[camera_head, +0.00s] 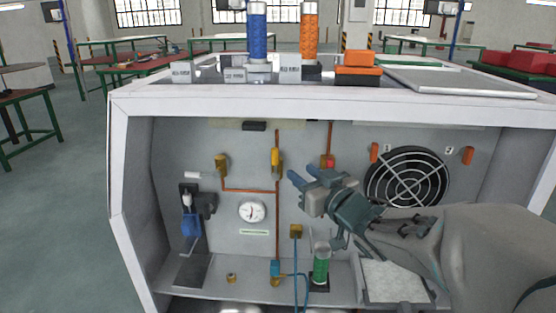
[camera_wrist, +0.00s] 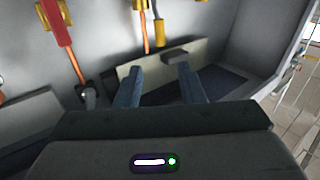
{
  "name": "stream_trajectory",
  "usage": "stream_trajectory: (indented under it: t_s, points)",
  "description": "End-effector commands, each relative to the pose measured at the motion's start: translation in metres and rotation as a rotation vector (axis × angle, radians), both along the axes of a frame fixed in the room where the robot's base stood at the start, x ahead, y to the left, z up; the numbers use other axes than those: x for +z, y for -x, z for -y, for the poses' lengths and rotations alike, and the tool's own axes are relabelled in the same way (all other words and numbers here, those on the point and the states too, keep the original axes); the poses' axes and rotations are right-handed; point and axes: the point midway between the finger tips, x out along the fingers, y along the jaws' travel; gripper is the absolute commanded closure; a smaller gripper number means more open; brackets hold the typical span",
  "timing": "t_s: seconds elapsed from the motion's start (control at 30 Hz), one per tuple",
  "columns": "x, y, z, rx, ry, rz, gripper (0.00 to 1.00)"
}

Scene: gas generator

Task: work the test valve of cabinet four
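The open grey cabinet (camera_head: 115,190) stands in front of me. Inside it, a yellow-handled valve (camera_head: 276,160) sits on a vertical copper pipe, and a red-handled valve (camera_head: 327,162) is to its right. A brass valve (camera_head: 221,165) is further left. I cannot tell which is the test valve. My gripper (camera_head: 305,174) is open and empty, just below the red valve and right of the yellow one. In the wrist view, my gripper (camera_wrist: 157,73) has its fingers apart. The red handle (camera_wrist: 57,22) and a yellow handle (camera_wrist: 160,32) lie beyond the fingers, untouched.
A round gauge (camera_head: 252,212) is on the back panel, and a fan grille (camera_head: 408,178) is at right. A green cylinder (camera_head: 321,265) stands on the cabinet floor below my gripper. Blue (camera_head: 257,32) and orange (camera_head: 309,30) columns stand on top. The cabinet's side walls bound the space.

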Motion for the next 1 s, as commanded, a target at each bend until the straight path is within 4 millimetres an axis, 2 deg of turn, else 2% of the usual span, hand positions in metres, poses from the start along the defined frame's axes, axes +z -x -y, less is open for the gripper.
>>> stream_trajectory:
  t_s: [0.17, 0.6, 0.8, 1.0]
  points:
    - [-0.001, -0.018, -0.012, 0.005, -0.002, 0.0, 0.65]
    - [-0.001, -0.092, -0.058, 0.003, -0.001, 0.0, 0.65]
    - [-0.001, -0.11, -0.069, 0.002, -0.001, 0.0, 0.65]
    - [0.001, -0.115, -0.072, 0.002, -0.001, 0.001, 0.65]
